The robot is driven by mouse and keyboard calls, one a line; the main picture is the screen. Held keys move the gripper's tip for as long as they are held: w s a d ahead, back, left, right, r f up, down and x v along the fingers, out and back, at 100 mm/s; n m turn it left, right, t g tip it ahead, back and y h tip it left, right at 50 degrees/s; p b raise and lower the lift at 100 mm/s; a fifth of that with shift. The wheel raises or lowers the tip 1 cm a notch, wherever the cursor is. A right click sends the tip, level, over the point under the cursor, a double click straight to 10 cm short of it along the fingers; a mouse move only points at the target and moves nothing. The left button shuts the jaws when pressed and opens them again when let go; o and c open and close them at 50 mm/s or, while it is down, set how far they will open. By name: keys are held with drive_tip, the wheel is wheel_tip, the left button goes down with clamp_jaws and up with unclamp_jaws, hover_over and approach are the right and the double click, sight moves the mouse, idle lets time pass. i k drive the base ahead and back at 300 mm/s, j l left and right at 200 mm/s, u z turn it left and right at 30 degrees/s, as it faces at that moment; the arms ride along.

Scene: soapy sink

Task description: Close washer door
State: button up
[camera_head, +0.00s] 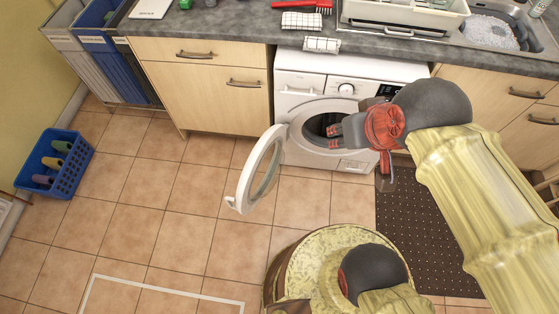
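The washer (298,82) is a white front-loader set under the grey counter. Its round door (240,188) has a white rim and glass middle. The door stands wide open, swung out to the left over the tiled floor. The dark drum opening (318,128) shows behind it, partly covered by my arm. My gripper (334,131) is in front of the opening, to the right of the door and apart from it. Its fingers point left. I cannot tell how far apart the fingers are, and I see nothing held in them.
A blue basket (70,178) with several items sits on the floor at far left. Blue and grey bins (110,65) stand beside the cabinets (180,95). A dark dotted mat (425,250) lies at right. The floor left of the door is clear.

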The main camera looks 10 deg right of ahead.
sight(278, 134)
drive_tip(key=i+j+z, duration=0.1)
drive_tip(key=j+z, duration=1.3)
drive_tip(key=k+j, duration=0.1)
drive_tip(key=j, duration=0.25)
drive_tip(key=k+j, duration=0.1)
drive_tip(key=j, duration=0.25)
drive_tip(key=k+j+z, duration=0.1)
drive_tip(key=j, duration=0.25)
drive_tip(key=k+j, duration=0.15)
drive_tip(key=j, duration=0.2)
drive_tip(key=l+u, duration=0.1)
drive_tip(key=u, duration=1.05)
drive_tip(key=k+l+u, duration=0.35)
drive_tip(key=k+l, duration=0.15)
